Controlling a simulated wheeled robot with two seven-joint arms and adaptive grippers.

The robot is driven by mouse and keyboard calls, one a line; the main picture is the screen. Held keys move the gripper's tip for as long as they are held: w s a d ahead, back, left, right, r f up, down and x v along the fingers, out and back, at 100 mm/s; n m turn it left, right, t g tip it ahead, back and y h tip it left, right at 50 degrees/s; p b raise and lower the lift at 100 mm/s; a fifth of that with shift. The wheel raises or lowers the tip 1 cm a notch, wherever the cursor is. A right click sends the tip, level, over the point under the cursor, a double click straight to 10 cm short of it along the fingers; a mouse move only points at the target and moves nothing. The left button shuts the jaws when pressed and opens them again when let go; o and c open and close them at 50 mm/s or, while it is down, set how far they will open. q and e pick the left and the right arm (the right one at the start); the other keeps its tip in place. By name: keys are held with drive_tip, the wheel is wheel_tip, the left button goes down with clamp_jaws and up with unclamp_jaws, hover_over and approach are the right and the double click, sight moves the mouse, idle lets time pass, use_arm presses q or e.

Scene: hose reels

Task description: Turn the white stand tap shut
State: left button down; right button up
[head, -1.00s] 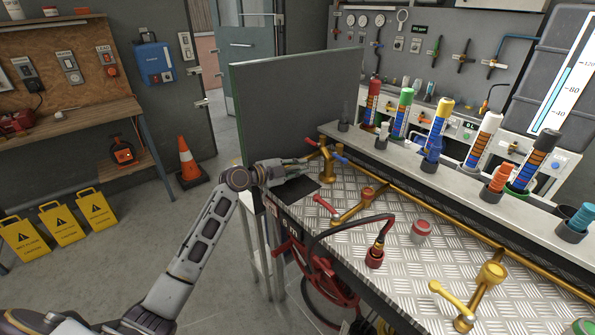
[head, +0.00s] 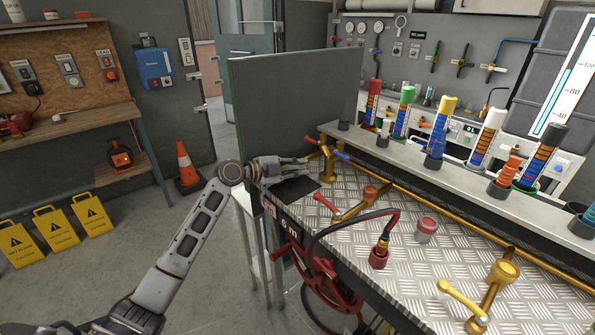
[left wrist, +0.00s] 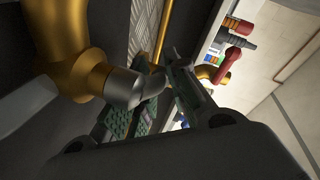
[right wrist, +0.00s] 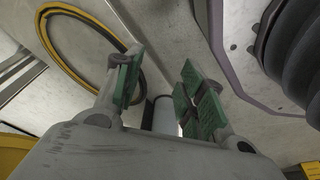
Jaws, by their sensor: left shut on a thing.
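A brass stand (head: 327,165) rises at the far left end of the bench, with a red lever and a blue lever at its top. My left gripper (head: 302,166) reaches it from the left, just below the red lever. In the left wrist view the brass body (left wrist: 72,70) fills the upper left, and a pale grey part, seemingly the white stand tap (left wrist: 124,87), runs from it to my left fingers (left wrist: 160,100). They are shut on it; the grip itself is partly hidden. In the right wrist view my right gripper (right wrist: 160,95) is open and empty.
A tall grey panel (head: 290,105) stands behind the stand. A red lever tap (head: 325,203), a red hose fitting (head: 379,257), a red button (head: 427,228) and a yellow tap (head: 462,300) are on the bench (head: 420,275). A red hose reel (head: 322,285) hangs in front.

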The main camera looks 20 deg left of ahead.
use_arm(q)
drive_tip(key=b, duration=0.2)
drive_tip(key=m+g+h+b, duration=0.1)
drive_tip(key=b, duration=0.1)
drive_tip(key=shift+s+d+r+m, duration=0.1)
drive_tip(key=shift+s+d+m, duration=0.05)
drive_tip(key=shift+s+m, duration=0.15)
drive_tip(key=shift+s+g+h+b, duration=0.1)
drive_tip(key=shift+g+h+b, duration=0.3)
use_arm(e)
drive_tip(key=w+a+r, duration=0.2)
drive_tip(key=a+r, duration=0.2)
drive_tip(key=r, duration=0.9)
drive_tip(key=shift+w+r+g+y, duration=0.2)
drive_tip(key=shift+r+g+y, duration=0.1)
drive_tip(key=shift+r+y, duration=0.1)
drive_tip(key=shift+w+r, duration=0.1)
drive_tip(key=shift+r, duration=0.05)
use_arm(q)
drive_tip(key=c, duration=1.5)
unclamp_jaws()
drive_tip(key=shift+o, duration=0.2)
drive_tip(key=shift+r, duration=0.1)
